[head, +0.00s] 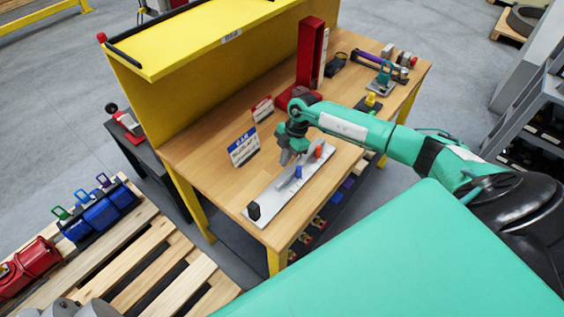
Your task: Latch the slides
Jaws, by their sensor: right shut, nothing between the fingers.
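A long pale slide plate (271,201) lies along the front of the wooden workbench. On it stand a black block (254,211) at the near left end, a small blue slide (298,171) near the middle and an orange-red slide (319,150) toward the far right end. My right gripper (286,159) points down over the plate, just left of the blue slide. Its fingers are shut and hold nothing. I cannot tell whether the fingertips touch the plate or the blue slide. The gripper hides part of the plate's back edge. My left gripper is not in view.
Behind the plate stand a blue-and-white sign (243,147) and a small red sign (262,109). A tall red stand (311,52) and several tools are at the bench's far end. A yellow shelf (190,38) overhangs the back. Bare bench (197,156) shows at left.

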